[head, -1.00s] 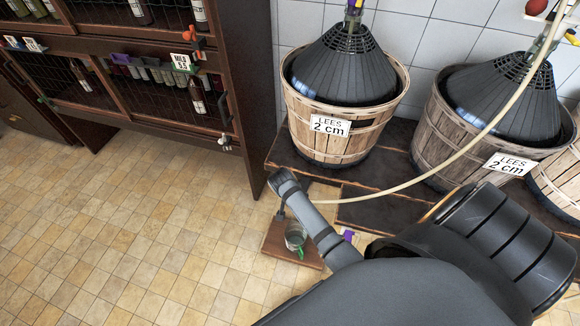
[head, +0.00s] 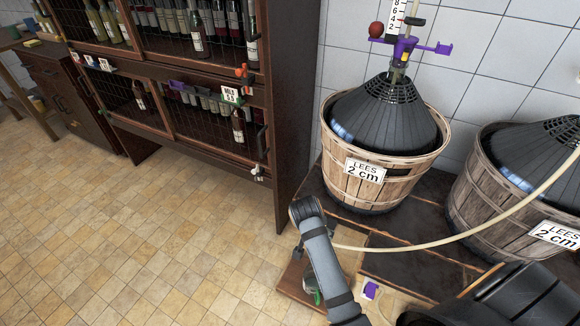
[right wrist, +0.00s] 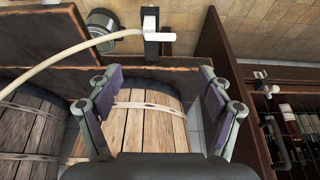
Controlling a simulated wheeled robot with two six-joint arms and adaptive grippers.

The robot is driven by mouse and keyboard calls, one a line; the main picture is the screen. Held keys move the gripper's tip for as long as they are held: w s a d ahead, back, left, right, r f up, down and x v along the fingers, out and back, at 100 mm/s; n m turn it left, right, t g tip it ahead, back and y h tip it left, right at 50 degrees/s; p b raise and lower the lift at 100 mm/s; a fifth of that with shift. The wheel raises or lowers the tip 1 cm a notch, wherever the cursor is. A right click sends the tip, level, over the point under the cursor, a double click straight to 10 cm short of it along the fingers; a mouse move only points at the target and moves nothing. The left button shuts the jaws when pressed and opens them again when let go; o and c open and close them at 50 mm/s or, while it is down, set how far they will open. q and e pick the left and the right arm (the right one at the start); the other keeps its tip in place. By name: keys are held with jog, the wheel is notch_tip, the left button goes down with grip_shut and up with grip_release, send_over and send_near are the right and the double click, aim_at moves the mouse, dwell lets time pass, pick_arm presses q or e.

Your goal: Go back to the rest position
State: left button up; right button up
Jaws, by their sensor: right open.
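My right gripper (right wrist: 160,98) is open in the right wrist view, with its two fingers spread wide and nothing between the pads. Beyond and below it is the slatted side of a wooden basket (right wrist: 150,130); I see no contact. In the head view, my right arm comes in from the lower right, and its gripper cannot be made out there. My left gripper is in neither current view.
Dark demijohns stand in wooden baskets (head: 372,188) on a low dark platform. A pale hose (head: 480,232) crosses before them; it also shows in the right wrist view (right wrist: 50,62). A bottle rack (head: 215,125) stands left. Tiled floor (head: 150,240) is clear.

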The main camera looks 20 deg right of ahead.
jog(key=s+a+f+n+g+y+p, duration=0.1)
jog(key=s+f+n+p, duration=0.4)
jog(key=f, duration=0.6)
jog(key=s+f+n+y+p, duration=0.1)
jog(key=s+f+n, duration=0.1)
jog(key=s+f, duration=0.65)
jog(key=s+d+f+n+p, duration=0.1)
jog(key=s+f, duration=0.4)
jog(key=s, duration=0.5)
jog(key=s+d+f+n+p, duration=0.2)
jog(key=s+f, duration=0.3)
jog(key=s, duration=0.5)
jog(key=shift+s+d+f+g+y, duration=0.2)
jog(key=shift+d+f+g+y, duration=0.15)
jog(key=shift+d, duration=0.25)
jog(key=shift+c, duration=0.4)
